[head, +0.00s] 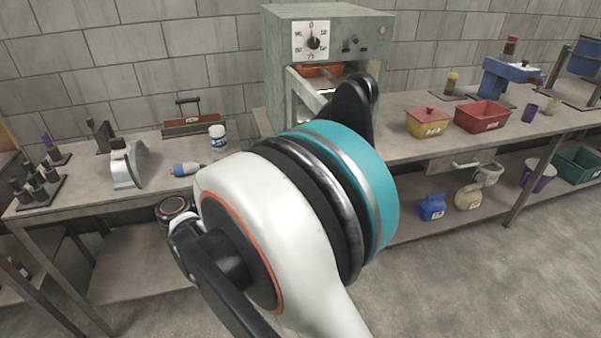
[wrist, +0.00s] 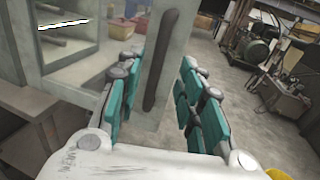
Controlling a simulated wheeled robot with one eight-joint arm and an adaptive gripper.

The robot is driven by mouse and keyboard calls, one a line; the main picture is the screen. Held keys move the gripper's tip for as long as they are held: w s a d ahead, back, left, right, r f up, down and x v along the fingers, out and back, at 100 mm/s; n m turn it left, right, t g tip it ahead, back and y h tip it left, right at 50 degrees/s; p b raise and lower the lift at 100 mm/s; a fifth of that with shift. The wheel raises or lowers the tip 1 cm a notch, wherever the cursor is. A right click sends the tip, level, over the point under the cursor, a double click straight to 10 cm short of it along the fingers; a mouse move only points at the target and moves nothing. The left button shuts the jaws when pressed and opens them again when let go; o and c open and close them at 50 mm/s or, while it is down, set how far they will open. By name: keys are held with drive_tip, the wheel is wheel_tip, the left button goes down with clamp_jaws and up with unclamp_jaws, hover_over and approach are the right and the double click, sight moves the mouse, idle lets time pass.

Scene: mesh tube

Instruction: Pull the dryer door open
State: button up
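The dryer (head: 330,32) is a grey cabinet on the bench at the back, with a white dial panel on its upper front. Its pale door frame (head: 303,92) shows below the panel at a slant, with a brown tray and a bright strip behind it. My arm hides the lower front. In the wrist view, a dark upright handle (wrist: 161,58) stands on a pale panel of the dryer. My gripper (wrist: 156,72) is open, with teal-padded fingers left and right of the handle in the picture. I cannot tell whether either finger touches it. The head view hides the fingers.
On the bench to the right stand a yellow box (head: 427,122), a red bin (head: 482,116) and a blue machine (head: 510,75). To the left are a white jar (head: 217,136) and a toolbox (head: 190,122). The floor (head: 450,275) in front is clear.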

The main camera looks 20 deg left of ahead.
drive_tip(key=shift+v, duration=1.9)
